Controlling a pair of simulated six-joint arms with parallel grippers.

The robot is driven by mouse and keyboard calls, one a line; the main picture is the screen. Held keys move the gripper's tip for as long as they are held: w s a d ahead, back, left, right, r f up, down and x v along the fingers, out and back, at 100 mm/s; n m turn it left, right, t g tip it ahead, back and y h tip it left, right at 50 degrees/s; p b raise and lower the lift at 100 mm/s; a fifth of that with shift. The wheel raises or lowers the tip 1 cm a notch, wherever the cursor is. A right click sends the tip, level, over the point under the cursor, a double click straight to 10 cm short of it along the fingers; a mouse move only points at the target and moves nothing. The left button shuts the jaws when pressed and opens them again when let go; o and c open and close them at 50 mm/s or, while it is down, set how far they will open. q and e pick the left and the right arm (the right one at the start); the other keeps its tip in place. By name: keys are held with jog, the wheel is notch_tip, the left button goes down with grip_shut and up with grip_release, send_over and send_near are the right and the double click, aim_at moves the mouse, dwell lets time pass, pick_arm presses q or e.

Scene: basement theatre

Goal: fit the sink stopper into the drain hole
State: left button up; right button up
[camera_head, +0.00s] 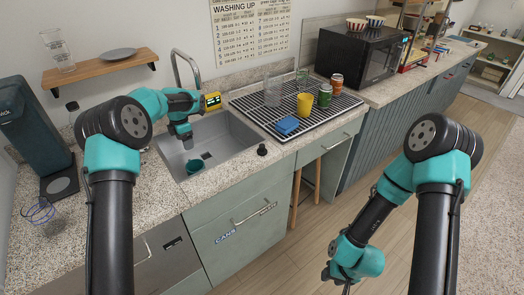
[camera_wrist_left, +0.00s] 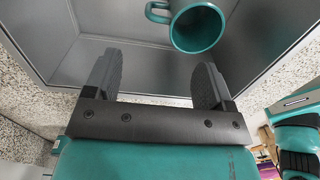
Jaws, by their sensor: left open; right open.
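A small black round object (camera_head: 262,150), which looks like the sink stopper, sits on the speckled counter at the right front edge of the sink (camera_head: 225,137). My left gripper (camera_head: 187,143) is over the left part of the sink, apart from the stopper. In the left wrist view my left gripper (camera_wrist_left: 153,80) is open with nothing between its fingers. The stopper does not show there. I cannot make out the drain hole in either view. My right gripper (camera_head: 338,282) hangs low over the floor, right of the cabinets, open and far from the stopper.
A teal mug (camera_head: 206,156) is in the sink; it also shows beyond my left fingers in the wrist view (camera_wrist_left: 197,28). The faucet (camera_head: 186,62) stands behind. Right of the sink, a drying rack (camera_head: 293,122) holds a yellow cup (camera_head: 304,104), cans and a blue sponge (camera_head: 287,125).

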pick_arm(q)
jog(key=shift+c, duration=0.4)
jog(key=c, duration=0.3)
